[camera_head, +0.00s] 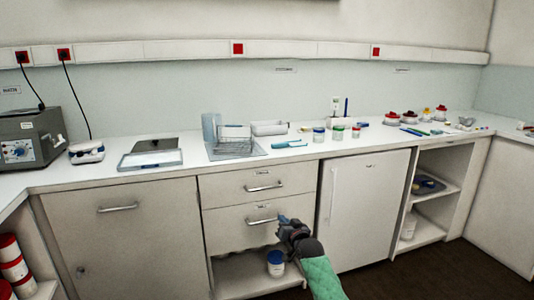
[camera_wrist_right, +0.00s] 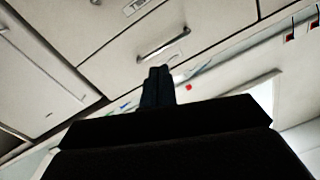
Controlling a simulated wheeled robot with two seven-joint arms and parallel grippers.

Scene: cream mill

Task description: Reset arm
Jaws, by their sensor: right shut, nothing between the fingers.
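My right gripper (camera_head: 283,219) is in front of the lower drawer (camera_head: 222,219), close to the right end of its handle (camera_head: 262,221). I cannot tell whether it touches the drawer. In the right wrist view the two dark fingers (camera_wrist_right: 158,72) are together with nothing between them, and a drawer handle (camera_wrist_right: 163,48) shows just beyond their tips. My right arm, with a green sleeve, comes in from the bottom of the head view. My left gripper is not in view.
A counter (camera_head: 190,155) holds a wire rack (camera_head: 235,140), a tray (camera_head: 150,160), several jars and tools. Below are the upper drawer (camera_head: 225,186), a white-fronted cabinet (camera_head: 365,200) and open shelves at right. A blue-lidded jar (camera_head: 275,266) stands on the shelf below the drawers.

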